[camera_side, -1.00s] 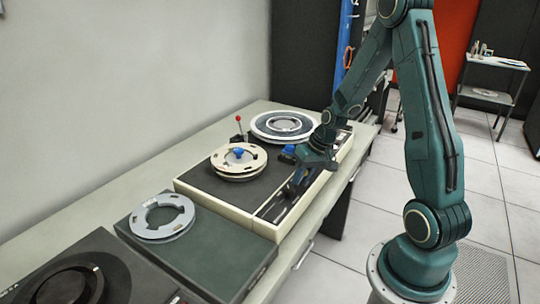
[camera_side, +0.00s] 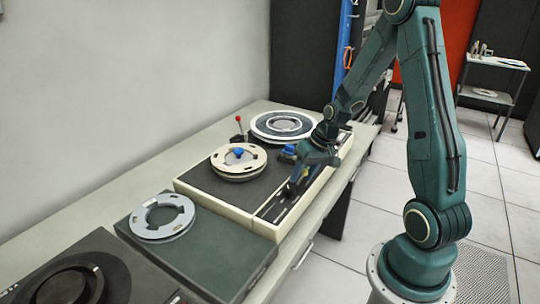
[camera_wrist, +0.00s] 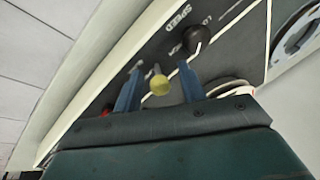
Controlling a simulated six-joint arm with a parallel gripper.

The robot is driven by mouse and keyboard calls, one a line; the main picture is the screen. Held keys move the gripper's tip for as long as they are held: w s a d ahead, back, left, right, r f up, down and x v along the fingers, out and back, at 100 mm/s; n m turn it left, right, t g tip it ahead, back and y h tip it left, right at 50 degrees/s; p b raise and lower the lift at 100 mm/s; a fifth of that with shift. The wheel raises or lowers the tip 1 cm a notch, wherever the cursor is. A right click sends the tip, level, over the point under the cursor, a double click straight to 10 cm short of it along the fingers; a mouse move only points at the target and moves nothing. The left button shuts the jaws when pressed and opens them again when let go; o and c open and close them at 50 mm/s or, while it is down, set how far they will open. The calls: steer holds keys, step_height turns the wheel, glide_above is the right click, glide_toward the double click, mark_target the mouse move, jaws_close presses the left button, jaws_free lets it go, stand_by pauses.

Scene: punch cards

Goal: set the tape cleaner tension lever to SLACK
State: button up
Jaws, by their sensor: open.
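In the wrist view, a small yellow knob on a short stem (camera_wrist: 159,85) stands up from the dark panel. My gripper (camera_wrist: 158,78) is open, with one blue finger on each side of the knob; I cannot tell whether either touches it. In the side view, my gripper (camera_side: 289,188) is low over the front strip of the cream-edged tape cleaner (camera_side: 205,184). A lever with a red ball (camera_side: 238,119) stands at the back of the machine. No SLACK marking is readable, and I cannot tell which lever sets tension.
A black knob (camera_wrist: 196,39) beside the SPEED label is close beyond my fingers. A cream reel with a blue hub (camera_side: 239,168) and a dark reel (camera_side: 283,126) sit on the machine. A grey reel (camera_side: 161,222) lies on the green box to the left.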

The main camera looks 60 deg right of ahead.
steer(key=v, duration=1.2)
steer(key=shift+r, duration=0.2)
steer(key=shift+s, duration=0.1)
steer(key=s+a+r+n+t, duration=0.1)
steer(key=s+a+r+n, duration=0.2)
steer(key=a, duration=0.6)
steer(key=s+a+r+n+h, duration=0.1)
steer(key=s+a+r+n, duration=0.1)
steer(key=s+a+r, duration=0.5)
steer(key=s+a, duration=0.1)
steer(key=a, duration=0.2)
steer(key=shift+n+t, duration=0.4)
steer(key=shift+o, duration=0.2)
stand_by(0.7)
